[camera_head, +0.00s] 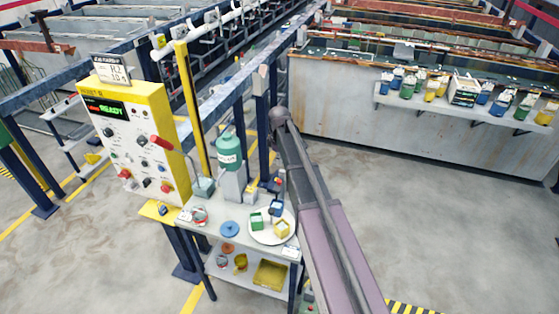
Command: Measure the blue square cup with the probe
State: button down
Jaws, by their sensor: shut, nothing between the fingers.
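A small dark blue cup with a pale label (276,208) stands on a round white plate (258,238) on the upper shelf of a small table. A green cup (257,221) and a yellow cup (282,229) stand on the same plate, close to it. A red handle (161,143) shows in front of the yellow control box, with a thin dark line running down from it; I cannot tell for sure that it is the probe. My arm rises from the bottom, just right of the plate. I cannot make out my gripper.
The yellow control box (128,140) shows a green "READY" on its display. Several coloured containers line a wall shelf (460,115) at the right. The floor (450,220) there is clear.

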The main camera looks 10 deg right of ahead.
aim_at(279, 182)
jog(key=shift+f+b, duration=4.2)
jog(key=shift+f, duration=0.25)
jog(key=shift+f, duration=0.1)
notch_tip(279, 182, down, 6)
jog(key=b, duration=0.6)
jog(key=shift+s, duration=0.25)
jog(key=shift+r+p, duration=0.7)
jog(key=shift+r, duration=0.05)
notch_tip(279, 182, up, 13)
jog(key=p, duration=1.2)
jog(key=shift+w+f+p, duration=0.15)
jog(key=shift+w+p, duration=0.05)
jog(key=shift+p, duration=0.1)
